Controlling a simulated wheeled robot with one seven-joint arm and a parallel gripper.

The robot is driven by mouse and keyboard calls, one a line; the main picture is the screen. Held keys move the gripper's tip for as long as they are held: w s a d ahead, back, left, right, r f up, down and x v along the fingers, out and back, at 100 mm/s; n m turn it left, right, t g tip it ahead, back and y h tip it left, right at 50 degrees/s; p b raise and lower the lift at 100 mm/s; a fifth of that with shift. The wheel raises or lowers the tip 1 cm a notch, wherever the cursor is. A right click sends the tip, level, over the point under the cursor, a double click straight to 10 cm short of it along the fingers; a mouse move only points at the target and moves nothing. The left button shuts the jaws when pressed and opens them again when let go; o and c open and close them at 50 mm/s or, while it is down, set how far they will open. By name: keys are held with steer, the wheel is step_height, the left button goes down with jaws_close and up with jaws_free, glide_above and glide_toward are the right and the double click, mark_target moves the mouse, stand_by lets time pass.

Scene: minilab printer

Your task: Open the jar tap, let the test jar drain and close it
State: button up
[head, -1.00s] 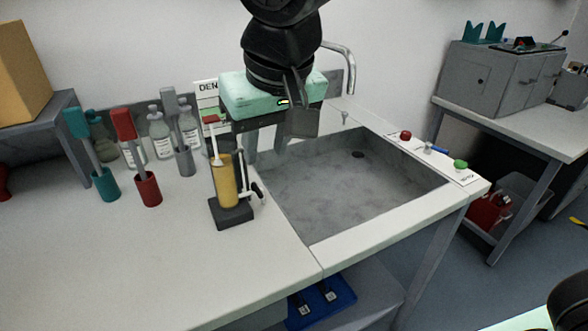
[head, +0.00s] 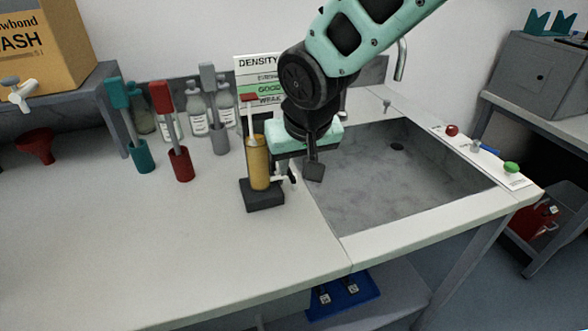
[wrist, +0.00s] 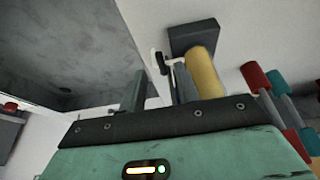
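The test jar (head: 259,165) is a yellow cylinder upright on a dark square base, near the sink's left edge. A pale stem with a red top (head: 249,97) rises from it. The jar tap (head: 280,178) is a small white spout with a black handle on the jar's sink side. It also shows in the wrist view (wrist: 164,62). My gripper (head: 301,168) points down right beside the tap. In the wrist view its two grey fingers stand apart, one on each side of the tap's line of sight. Contact with the handle is not clear.
The sink basin (head: 400,190) lies right of the jar. Teal (head: 142,155), red (head: 180,163) and grey (head: 219,138) holders stand left, with bottles behind. A density sign (head: 258,65) stands behind the jar. The front left bench is clear.

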mark_target(290, 176)
steer(key=shift+x, duration=1.45)
steer(key=shift+c, duration=0.3)
jaws_close()
